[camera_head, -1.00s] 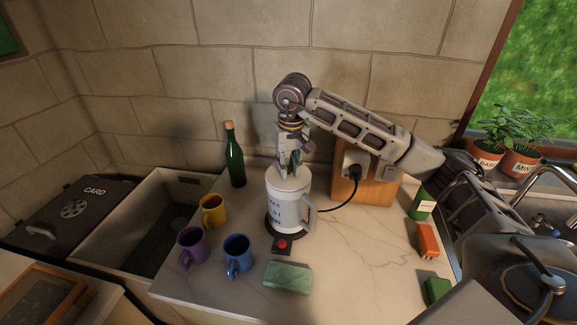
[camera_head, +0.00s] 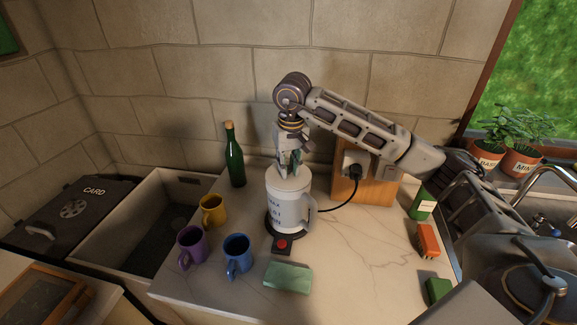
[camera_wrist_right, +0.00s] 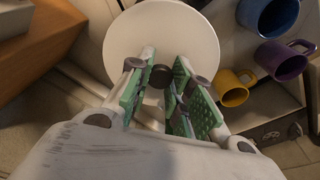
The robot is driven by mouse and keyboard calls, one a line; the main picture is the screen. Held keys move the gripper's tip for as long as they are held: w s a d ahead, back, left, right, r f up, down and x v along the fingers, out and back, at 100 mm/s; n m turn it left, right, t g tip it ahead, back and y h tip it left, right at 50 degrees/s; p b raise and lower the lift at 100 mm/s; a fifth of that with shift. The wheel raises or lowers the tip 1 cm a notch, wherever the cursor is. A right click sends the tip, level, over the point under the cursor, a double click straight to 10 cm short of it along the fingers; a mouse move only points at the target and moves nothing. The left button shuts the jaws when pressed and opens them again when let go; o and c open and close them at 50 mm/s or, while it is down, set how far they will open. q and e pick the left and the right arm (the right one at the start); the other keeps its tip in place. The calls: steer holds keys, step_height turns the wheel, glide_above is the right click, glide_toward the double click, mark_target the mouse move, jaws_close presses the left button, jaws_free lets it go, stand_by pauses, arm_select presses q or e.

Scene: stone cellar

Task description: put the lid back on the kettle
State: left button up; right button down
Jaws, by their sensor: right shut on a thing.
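The white kettle (camera_head: 288,212) stands upright on its dark base (camera_head: 282,243) near the middle of the counter, with its handle to the right. The round white lid (camera_wrist_right: 190,38) has a black knob (camera_wrist_right: 161,76) and lies at the kettle's mouth. I cannot tell whether it is fully seated. My right gripper (camera_head: 290,171) points straight down over the kettle. Its green-padded fingers, clearer in the right wrist view (camera_wrist_right: 155,90), are shut on the lid's knob. My left gripper is not in view.
Yellow (camera_head: 213,211), purple (camera_head: 191,247) and blue (camera_head: 237,255) mugs stand left of the kettle. A green bottle (camera_head: 235,160) is behind them. A green cloth (camera_head: 288,277) lies in front. A cord runs to a socket block (camera_head: 375,185).

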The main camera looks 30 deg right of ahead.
stand_by(0.3)
steer(key=c, duration=1.2)
jaws_free()
steer(key=o, duration=0.5)
steer(key=shift+c, duration=0.2)
steer(key=shift+r, duration=0.2)
steer(key=shift+r+p, duration=1.9)
steer(key=shift+r, duration=1.45)
jaws_close()
